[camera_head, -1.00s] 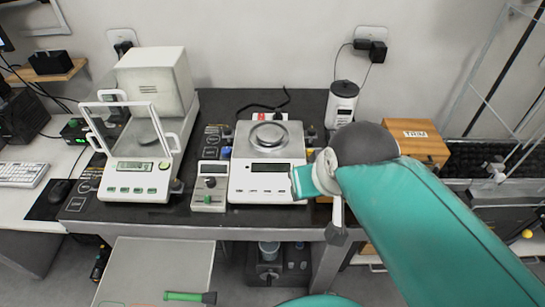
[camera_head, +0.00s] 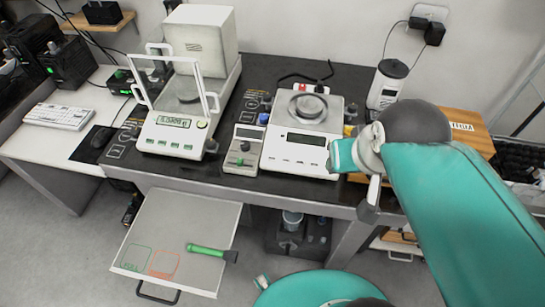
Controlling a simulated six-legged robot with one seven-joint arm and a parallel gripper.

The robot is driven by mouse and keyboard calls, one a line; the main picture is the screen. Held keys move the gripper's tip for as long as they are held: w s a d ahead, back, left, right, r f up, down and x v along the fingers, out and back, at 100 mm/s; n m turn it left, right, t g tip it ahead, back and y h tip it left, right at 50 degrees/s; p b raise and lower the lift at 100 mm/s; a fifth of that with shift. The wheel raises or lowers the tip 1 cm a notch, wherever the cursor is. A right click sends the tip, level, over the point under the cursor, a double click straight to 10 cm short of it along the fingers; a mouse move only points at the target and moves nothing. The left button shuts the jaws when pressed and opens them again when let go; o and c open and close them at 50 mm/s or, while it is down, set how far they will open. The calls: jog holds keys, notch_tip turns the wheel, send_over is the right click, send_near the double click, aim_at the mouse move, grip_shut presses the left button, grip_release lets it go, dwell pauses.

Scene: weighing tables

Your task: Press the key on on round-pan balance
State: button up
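The middle balance (camera_head: 292,160) is white, with a dark, blank display (camera_head: 306,139) and a row of small keys on its sloped front. A round metal disc (camera_head: 307,106) sits on its steel top. The left balance (camera_head: 170,138) has a glass draft shield, a lit display (camera_head: 173,122) and a pan (camera_head: 188,94) behind the glass. I cannot read the key labels on either. My gripper (camera_head: 368,208) is at the table's front edge, right of and in front of the middle balance, seemingly apart from it. My teal arm hides much of it; its fingers are unclear.
A small grey device (camera_head: 243,150) with a green knob stands between the balances. A white-and-black container (camera_head: 387,83) and a wooden box (camera_head: 462,128) are behind my arm. An open drawer (camera_head: 205,215) with a green-handled tool (camera_head: 212,253) juts out below the left balance.

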grip_shut()
dwell(1.8)
